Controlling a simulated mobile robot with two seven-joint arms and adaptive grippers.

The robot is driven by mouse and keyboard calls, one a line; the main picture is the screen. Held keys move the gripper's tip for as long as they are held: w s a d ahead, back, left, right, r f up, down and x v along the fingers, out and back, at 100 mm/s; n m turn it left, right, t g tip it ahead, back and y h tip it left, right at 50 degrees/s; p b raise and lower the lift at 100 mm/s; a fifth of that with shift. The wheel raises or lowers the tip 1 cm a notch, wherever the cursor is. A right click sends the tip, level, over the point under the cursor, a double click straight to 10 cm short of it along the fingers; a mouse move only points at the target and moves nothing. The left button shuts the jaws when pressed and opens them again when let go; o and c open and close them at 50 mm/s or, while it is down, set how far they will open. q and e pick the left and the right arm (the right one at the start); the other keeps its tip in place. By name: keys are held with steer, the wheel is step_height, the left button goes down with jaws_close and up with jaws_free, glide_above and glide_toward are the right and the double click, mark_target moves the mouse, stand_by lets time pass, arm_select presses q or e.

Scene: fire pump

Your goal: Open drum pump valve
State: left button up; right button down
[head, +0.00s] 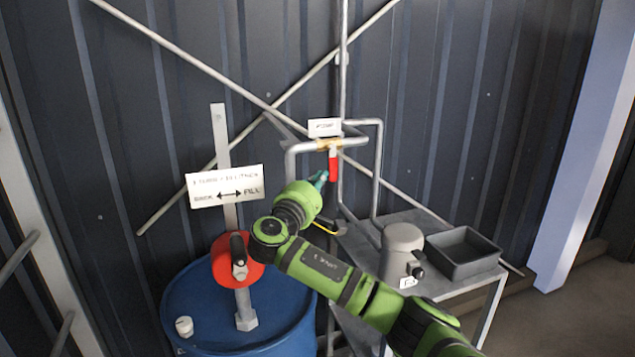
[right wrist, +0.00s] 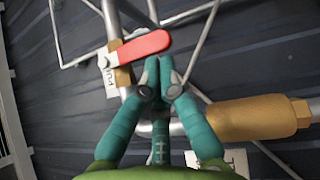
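The valve's red lever (head: 333,165) hangs down from a brass fitting on a grey pipe in the head view. In the right wrist view the red lever (right wrist: 142,47) lies across the pipe, just ahead of my fingertips. My right gripper (head: 320,180) is just left of the lever in the head view. In the right wrist view the teal fingers of my right gripper (right wrist: 160,72) are drawn together, with nothing visible between them. A narrow gap seems to separate the tips from the lever; contact cannot be told. My left gripper is out of view.
A blue drum (head: 185,300) with a red rotary pump (head: 222,262) stands below a sign (head: 225,187). A metal table (head: 400,222) holds a grey canister (head: 401,250) and a dark tray (head: 462,255). Pipes and diagonal braces cross the wall. A brass cylinder (right wrist: 250,118) is right of my fingers.

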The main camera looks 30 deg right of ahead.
steer(key=shift+s+d+f+n+t+h+b, duration=0.2)
steer(key=shift+d+f+n+t+h+b, duration=0.35)
steer(key=shift+d+n+b, duration=0.4)
steer(key=s+d+r+n+t+y+b, duration=0.1)
steer(key=d+n+t+y+b, duration=0.2)
steer(key=n+t+b, duration=0.4)
steer(key=s+d+r+n+t+y+b, duration=0.1)
steer(key=d+r+n+t+y+b, duration=0.1)
steer(key=d+n+t+y+b, duration=0.2)
steer(key=shift+d+r+n+t+y+b, duration=0.25)
steer(key=shift+n+t+y+b, duration=1)
steer(key=shift+n+b, duration=2.95)
steer(key=shift+r+n+t+h+p, duration=0.1)
steer(key=shift+n+t+h+p, duration=0.3)
steer(key=shift+n+p, duration=0.35)
steer(key=v, duration=1.2)
steer(key=shift+w, duration=0.1)
